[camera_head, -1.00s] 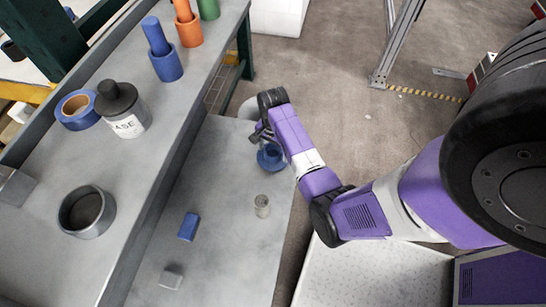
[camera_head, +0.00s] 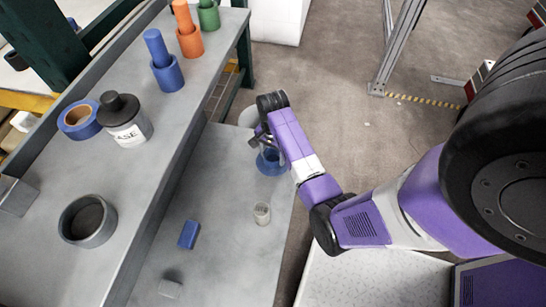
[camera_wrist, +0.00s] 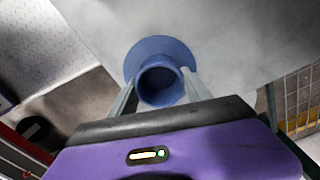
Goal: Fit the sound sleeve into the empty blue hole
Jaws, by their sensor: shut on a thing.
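A blue flanged sleeve (camera_wrist: 160,49) with a round bore sits between my gripper's fingers in the wrist view. It also shows in the head view (camera_head: 270,163), at the right edge of the lower grey bench. My gripper (camera_wrist: 161,82) is shut on it, one finger on each side; in the head view my gripper (camera_head: 261,139) partly covers it. I cannot tell whether its flange touches the bench. On the upper shelf, a blue cup (camera_head: 168,76) has a blue peg (camera_head: 156,46) standing in it. No empty blue hole can be made out clearly.
The lower bench (camera_head: 225,180) also bears a pale small cylinder (camera_head: 262,214), a blue block (camera_head: 188,234) and a grey block (camera_head: 170,288).

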